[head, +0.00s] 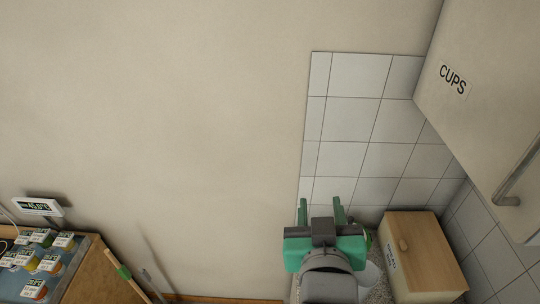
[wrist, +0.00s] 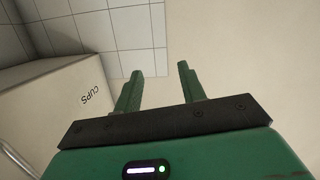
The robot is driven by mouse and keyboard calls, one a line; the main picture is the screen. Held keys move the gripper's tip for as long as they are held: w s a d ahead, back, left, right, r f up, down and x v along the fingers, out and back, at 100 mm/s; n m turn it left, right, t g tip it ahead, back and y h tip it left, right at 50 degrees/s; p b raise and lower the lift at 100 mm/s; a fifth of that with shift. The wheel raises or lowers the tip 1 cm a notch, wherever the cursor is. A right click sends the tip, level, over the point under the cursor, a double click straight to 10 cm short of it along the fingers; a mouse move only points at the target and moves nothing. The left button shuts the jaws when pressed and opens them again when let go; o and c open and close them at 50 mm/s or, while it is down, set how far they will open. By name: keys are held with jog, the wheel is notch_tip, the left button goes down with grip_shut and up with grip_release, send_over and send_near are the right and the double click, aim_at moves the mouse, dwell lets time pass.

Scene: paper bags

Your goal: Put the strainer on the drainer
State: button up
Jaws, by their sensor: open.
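My gripper (head: 322,211) shows at the bottom of the head view, in front of the tiled wall. Its two green fingers are apart with nothing between them. In the wrist view my gripper (wrist: 160,82) is also open and empty, with tiles and bare wall beyond the fingers. I cannot make out a strainer or a drainer in either view. The counter below my gripper is mostly hidden by my arm.
A wall cupboard marked CUPS (head: 480,100) hangs at the right. A wooden box (head: 418,250) stands on the speckled counter (head: 378,293) right of my gripper. A counter with several labelled jars (head: 38,262) is at the lower left. The wall between is bare.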

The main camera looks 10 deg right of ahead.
jog(key=s+a+r+t+y+p, duration=0.1)
jog(key=s+a+r+t, duration=0.2)
jog(key=r, duration=0.6)
jog(key=s+a+r+t+y+p, duration=0.1)
jog(key=s+a+r+t, duration=0.2)
jog(key=r, duration=0.7)
jog(key=s+a+r+t+y+p, duration=0.1)
jog(key=s+a+r+t, duration=0.2)
jog(key=a+r, duration=0.3)
notch_tip(320, 180, up, 4)
jog(key=shift+s+f+n, duration=0.2)
jog(key=shift+s+n, duration=0.1)
jog(key=shift+s, duration=0.5)
jog(key=shift+a, duration=0.1)
